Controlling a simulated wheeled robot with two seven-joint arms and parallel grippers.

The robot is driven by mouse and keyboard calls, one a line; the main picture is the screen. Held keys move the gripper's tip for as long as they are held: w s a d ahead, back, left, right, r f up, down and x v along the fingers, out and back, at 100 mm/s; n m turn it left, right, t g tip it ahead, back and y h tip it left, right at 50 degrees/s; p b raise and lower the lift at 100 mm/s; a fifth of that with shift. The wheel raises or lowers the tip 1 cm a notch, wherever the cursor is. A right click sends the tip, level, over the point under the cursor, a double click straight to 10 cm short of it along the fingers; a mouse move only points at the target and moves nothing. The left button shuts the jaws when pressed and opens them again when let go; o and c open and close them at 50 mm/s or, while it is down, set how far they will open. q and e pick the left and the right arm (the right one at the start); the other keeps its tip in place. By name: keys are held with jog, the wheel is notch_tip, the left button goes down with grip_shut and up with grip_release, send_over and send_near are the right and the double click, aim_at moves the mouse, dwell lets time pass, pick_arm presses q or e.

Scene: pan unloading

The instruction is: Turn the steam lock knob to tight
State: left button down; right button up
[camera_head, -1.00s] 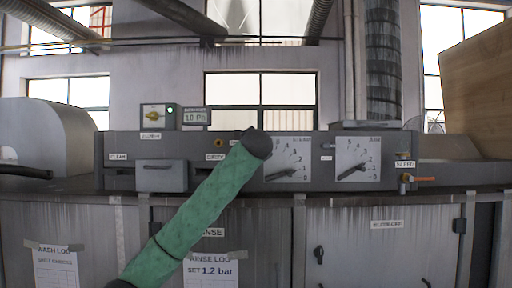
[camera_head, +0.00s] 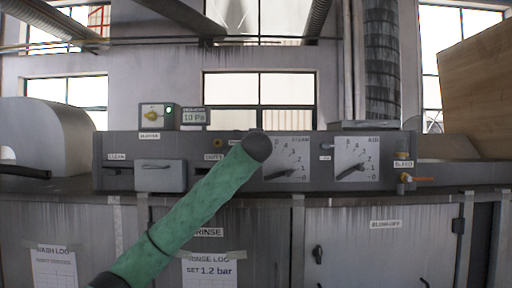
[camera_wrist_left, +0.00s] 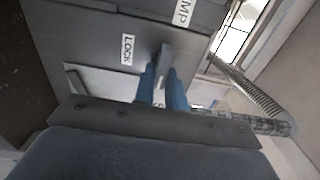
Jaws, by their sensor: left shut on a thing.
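In the left wrist view, the two blue fingers of my left gripper (camera_wrist_left: 163,82) are shut on a grey bar-shaped knob (camera_wrist_left: 166,50). A white LOCK label (camera_wrist_left: 127,50) sits on the panel beside the knob. In the head view, my green left arm crosses the panel, and its dark joint hides the gripper and the knob. The STEAM gauge (camera_head: 288,158) is right of that joint, with its needle low, near 0 to 1. The panel's lock marking at the knob cannot be read. My right gripper does not show.
An orange-handled bleed valve (camera_head: 407,179) sticks out at the panel's right end. A grey drawer (camera_head: 160,176) and a display reading 10 Pa (camera_head: 194,117) are to the left.

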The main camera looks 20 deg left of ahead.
pick_arm(q)
jog(key=shift+d+f, duration=0.1)
jog(key=shift+f, duration=0.05)
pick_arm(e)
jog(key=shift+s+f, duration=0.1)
pick_arm(q)
jog(key=c, duration=1.4)
grip_release()
jog(key=shift+c, duration=0.2)
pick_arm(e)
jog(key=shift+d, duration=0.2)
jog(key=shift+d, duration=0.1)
pick_arm(q)
jog(key=shift+s, duration=0.1)
